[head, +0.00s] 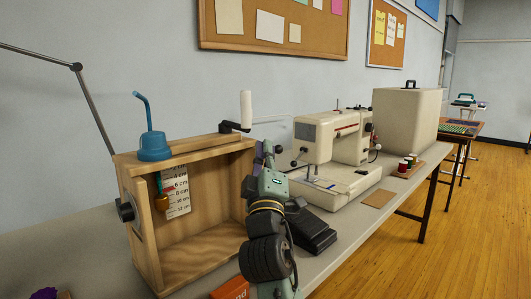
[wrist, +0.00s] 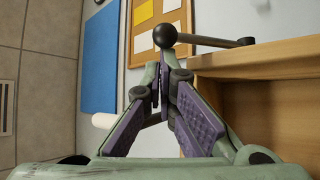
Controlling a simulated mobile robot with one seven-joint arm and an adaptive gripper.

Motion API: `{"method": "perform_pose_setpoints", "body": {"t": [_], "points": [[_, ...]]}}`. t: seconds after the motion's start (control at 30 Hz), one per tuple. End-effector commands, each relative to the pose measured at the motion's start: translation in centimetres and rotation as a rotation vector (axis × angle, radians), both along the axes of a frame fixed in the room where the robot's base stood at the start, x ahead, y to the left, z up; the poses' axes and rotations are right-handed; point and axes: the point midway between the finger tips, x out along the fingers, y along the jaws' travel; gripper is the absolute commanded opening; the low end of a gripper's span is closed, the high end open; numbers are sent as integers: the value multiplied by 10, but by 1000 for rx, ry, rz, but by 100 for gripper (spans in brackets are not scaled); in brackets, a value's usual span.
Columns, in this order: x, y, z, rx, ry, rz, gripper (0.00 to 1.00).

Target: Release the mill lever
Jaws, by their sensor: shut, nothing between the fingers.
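A black lever (wrist: 205,40) with a large ball end appears to be the mill lever. In the wrist view it runs across the top, from a round joint beside a wooden edge at the right to the ball. My gripper (wrist: 159,78) is shut and empty, its purple fingers together. The fingertips lie just below the ball in that view; I cannot tell whether they touch it. In the head view my gripper (head: 265,152) is at the right side of an open wooden frame (head: 148,245). I cannot make out the ball end there.
A cream sewing machine (head: 330,138) stands close to the right of my gripper, with a large beige case (head: 407,115) beyond.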

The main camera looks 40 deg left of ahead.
Motion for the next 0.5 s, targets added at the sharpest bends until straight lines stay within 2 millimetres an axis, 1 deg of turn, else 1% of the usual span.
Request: {"method": "perform_pose_setpoints", "body": {"t": [0.03, 0.5], "points": [[1, -2, -6, -1, 1, -3, 0], [0, -16, -42, -1, 3, -2, 0]]}}
